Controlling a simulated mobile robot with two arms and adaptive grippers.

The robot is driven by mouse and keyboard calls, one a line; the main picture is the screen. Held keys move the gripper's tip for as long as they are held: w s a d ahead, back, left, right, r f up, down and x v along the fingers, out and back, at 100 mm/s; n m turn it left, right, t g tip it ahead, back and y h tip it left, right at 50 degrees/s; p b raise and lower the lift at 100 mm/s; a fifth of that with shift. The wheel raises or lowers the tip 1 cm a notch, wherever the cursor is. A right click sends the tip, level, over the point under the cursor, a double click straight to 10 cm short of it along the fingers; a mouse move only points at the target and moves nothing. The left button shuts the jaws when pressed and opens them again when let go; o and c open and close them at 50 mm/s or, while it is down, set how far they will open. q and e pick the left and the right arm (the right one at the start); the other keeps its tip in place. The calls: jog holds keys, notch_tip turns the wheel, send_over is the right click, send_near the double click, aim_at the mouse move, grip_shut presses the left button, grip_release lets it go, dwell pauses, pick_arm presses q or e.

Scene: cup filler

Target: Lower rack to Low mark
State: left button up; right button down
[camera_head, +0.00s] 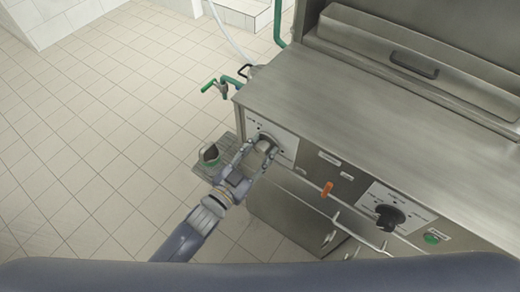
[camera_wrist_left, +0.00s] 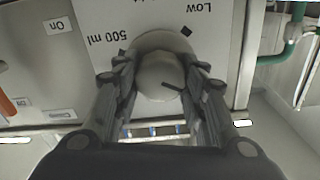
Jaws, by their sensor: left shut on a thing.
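A round light-grey knob (camera_head: 267,141) sits on a white marked plate at the left end of the machine's front. My left gripper (camera_head: 262,146) is shut on this knob, with one finger on either side. In the left wrist view the knob (camera_wrist_left: 157,72) shows between the fingers (camera_wrist_left: 160,84), with a short dark line on its face. The Low mark (camera_wrist_left: 187,31) and the 500 ml mark (camera_wrist_left: 122,52) are on the plate beside it. My right gripper is out of view.
Along the front are an orange lever (camera_head: 327,189), a black knob (camera_head: 390,216), a green button (camera_head: 432,238) and a rail (camera_head: 345,228). Green taps (camera_head: 221,88) stick out at the machine's left corner. The tiled floor on the left is clear.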

pick_arm(q)
jog(key=n+p, duration=0.1)
jog(key=n, duration=0.2)
jog(key=n+p, duration=0.1)
jog(key=n, duration=0.2)
jog(key=shift+a+n, duration=0.1)
jog(key=shift+n, duration=0.3)
jog(key=n, duration=0.4)
jog(key=shift+f+n, duration=0.1)
jog(key=shift+n, duration=0.2)
jog(key=shift+w+n+b, duration=0.1)
jog(key=shift+n+b, duration=0.35)
jog(key=shift+n, duration=1.35)
jog(key=o, duration=1.1)
